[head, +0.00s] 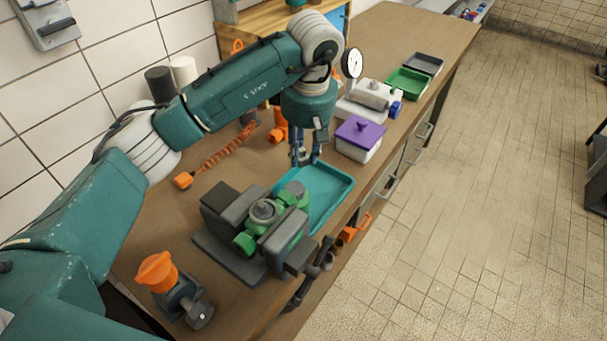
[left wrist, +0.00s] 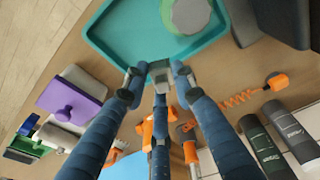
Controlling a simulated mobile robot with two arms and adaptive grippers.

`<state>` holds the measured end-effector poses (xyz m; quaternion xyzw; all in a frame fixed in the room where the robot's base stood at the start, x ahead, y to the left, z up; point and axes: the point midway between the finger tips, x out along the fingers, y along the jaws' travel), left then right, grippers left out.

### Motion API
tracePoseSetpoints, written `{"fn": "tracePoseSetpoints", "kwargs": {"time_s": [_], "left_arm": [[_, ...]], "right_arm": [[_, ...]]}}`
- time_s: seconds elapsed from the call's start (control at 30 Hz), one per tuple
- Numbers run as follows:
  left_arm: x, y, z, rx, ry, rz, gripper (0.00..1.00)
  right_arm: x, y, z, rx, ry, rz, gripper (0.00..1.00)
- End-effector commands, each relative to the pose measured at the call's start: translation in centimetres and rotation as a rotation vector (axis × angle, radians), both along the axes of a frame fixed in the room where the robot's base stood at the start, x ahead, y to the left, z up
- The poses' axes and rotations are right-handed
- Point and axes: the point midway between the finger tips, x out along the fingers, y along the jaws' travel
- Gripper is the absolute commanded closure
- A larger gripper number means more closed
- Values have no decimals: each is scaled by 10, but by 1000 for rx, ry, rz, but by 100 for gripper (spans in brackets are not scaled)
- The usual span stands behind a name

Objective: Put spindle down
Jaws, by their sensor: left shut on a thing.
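My left gripper (head: 306,160) points down over the far left part of a teal tray (head: 328,188). In the left wrist view its blue fingers (left wrist: 158,82) close around a small grey piece (left wrist: 160,67), which I take to be the spindle. The fingers hide most of it. I cannot tell whether it touches the tray. A round green and grey part (left wrist: 188,14) is at the tray, apart from the fingertips. My right gripper is not in view.
A grey and green valve assembly (head: 262,228) stands close in front of the tray. A white box with a purple lid (head: 360,134) is behind it. An orange coiled cord (head: 228,148) lies left. An orange-topped device (head: 158,274) stands at the near left.

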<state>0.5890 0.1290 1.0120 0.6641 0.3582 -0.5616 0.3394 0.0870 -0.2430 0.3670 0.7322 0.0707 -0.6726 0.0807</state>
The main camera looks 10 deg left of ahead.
Motion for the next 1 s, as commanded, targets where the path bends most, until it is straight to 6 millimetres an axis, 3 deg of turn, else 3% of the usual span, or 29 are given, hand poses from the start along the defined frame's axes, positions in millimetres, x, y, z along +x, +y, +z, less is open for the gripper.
{"fn": "tracePoseSetpoints", "kwargs": {"time_s": [0.1,0.3,0.6,1.0], "left_arm": [[-1,0,-24,-1,2,0,100],[0,0,-44,-1,0,0,100],[0,0,-83,-1,1,0,100],[1,0,-90,0,-2,-1,100]], "right_arm": [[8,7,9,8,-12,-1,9],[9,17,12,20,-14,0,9],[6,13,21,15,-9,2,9],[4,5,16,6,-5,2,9]]}}
